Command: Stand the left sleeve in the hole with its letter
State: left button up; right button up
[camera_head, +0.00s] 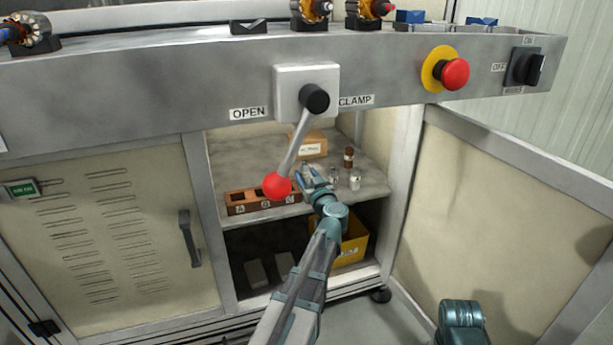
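Two small silver sleeves stand upright on the cabinet's upper shelf, the left sleeve (333,175) and another sleeve (355,180) to its right. A brown block (249,208) with square-looking dark holes and letter labels on its front lies at the shelf's front left. Its right part is partly hidden by the red lever knob. My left gripper (307,174) is over the shelf between the block and the left sleeve, close to the sleeve. Its fingers are too small to tell whether they are open. Of my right arm only a link shows at the bottom right; its gripper is out of view.
A lever with a red knob (277,186) hangs in front of the shelf. A dark brown bottle-like item (348,157) and a cardboard box (310,146) stand farther back. A yellow bin (352,246) is below. The open door (500,210) bounds the right side.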

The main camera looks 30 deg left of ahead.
pick_arm(q)
jog(key=shift+r, duration=0.1)
jog(key=shift+s+d+r, duration=0.1)
jog(key=shift+r, duration=0.05)
jog(key=v, duration=1.1)
jog(key=shift+s+d, duration=0.25)
jog(key=shift+d, duration=0.05)
jog(key=shift+s, duration=0.1)
